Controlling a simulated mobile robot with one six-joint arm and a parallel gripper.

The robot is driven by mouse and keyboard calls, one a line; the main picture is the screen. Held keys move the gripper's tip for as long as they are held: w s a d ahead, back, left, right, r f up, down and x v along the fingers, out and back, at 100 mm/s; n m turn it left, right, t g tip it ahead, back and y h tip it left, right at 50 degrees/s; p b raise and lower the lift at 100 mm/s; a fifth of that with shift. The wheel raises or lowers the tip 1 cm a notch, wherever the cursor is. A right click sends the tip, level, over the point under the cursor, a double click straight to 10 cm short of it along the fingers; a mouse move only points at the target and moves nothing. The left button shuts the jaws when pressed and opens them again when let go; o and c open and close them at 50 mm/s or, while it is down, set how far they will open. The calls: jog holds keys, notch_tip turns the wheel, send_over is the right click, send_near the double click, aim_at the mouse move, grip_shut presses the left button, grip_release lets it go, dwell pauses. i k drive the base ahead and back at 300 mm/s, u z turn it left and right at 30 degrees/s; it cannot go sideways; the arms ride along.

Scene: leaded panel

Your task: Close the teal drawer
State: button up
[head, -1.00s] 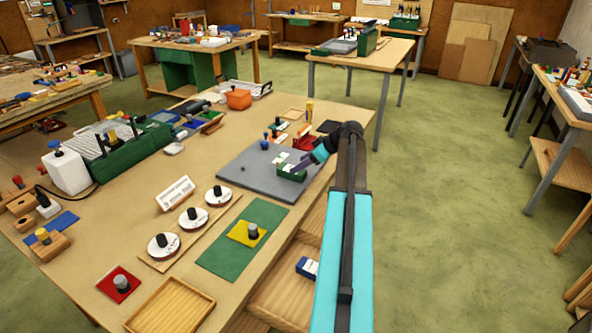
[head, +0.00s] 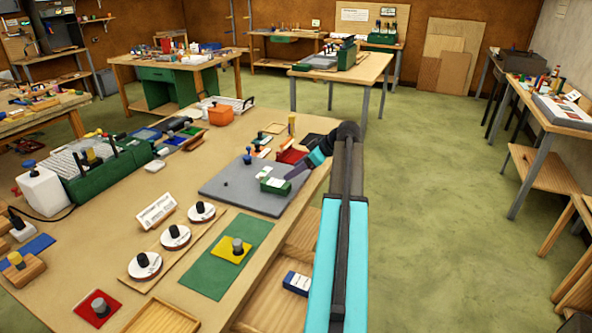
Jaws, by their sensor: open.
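My gripper (head: 293,174) is at the end of my cyan arm, over the right part of the grey mat, near a small green box (head: 273,186). Its jaws are small and partly merged with the background; nothing shows held in them. Below the bench's right edge, an open wooden compartment that looks like a pulled-out drawer (head: 262,315) shows beside my arm. A small blue and white box (head: 296,283) is inside it. My arm hides its right side and front, and no teal face shows.
The workbench (head: 125,205) carries the grey mat (head: 228,200), a green mat (head: 212,273), round white dials and a green case (head: 100,175). A wooden tray (head: 160,318) lies at its front. Open floor (head: 430,220) lies right of my arm.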

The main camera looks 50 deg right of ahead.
aim_at(271, 308)
jog(key=k, duration=2)
jog(key=z, duration=0.05)
